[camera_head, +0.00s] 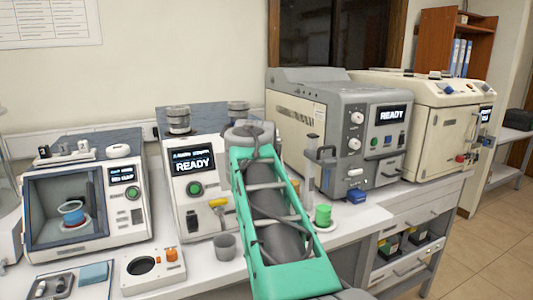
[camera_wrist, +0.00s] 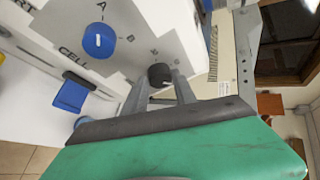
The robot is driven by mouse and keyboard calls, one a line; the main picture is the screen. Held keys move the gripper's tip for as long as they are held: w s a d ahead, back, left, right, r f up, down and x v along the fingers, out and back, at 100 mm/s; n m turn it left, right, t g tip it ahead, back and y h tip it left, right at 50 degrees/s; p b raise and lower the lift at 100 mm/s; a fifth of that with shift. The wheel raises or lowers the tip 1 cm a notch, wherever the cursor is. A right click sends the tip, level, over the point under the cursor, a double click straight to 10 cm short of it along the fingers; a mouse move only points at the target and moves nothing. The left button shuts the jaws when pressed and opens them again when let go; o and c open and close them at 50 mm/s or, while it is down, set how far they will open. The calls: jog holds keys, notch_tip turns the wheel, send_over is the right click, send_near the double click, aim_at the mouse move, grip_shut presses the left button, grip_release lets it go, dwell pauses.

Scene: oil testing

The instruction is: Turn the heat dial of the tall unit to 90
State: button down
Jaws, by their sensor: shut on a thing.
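In the wrist view a black round dial (camera_wrist: 160,75) stands out from a white front panel (camera_wrist: 150,20). My gripper (camera_wrist: 162,84) is shut on this dial, with one grey finger on either side. The number scale and pointer of the dial cannot be read. A blue dial (camera_wrist: 98,40) with letters around it sits on the same panel, apart from the fingers. In the head view my green arm stands before the white unit (camera_head: 170,150) with a READY screen and hides its right part, the dial and my gripper.
A blue lever (camera_wrist: 72,95) marked CELL juts out near the gripper. In the head view a grey unit (camera_head: 340,78) stands to the right, with a green cup (camera_head: 323,214) before it.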

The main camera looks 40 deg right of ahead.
jog(key=shift+d+r+m+g+y+p, duration=0.1)
jog(key=shift+m+g+y+p, duration=0.2)
jog(key=shift+m, duration=0.55)
jog(key=shift+r+m+g+y+p, duration=0.15)
jog(key=shift+m+y, duration=0.25)
jog(key=shift+m, duration=0.45)
jog(key=shift+f, duration=0.1)
jog(key=c, duration=1)
grip_release()
jog(key=shift+w, duration=0.1)
jog(key=v, duration=0.8)
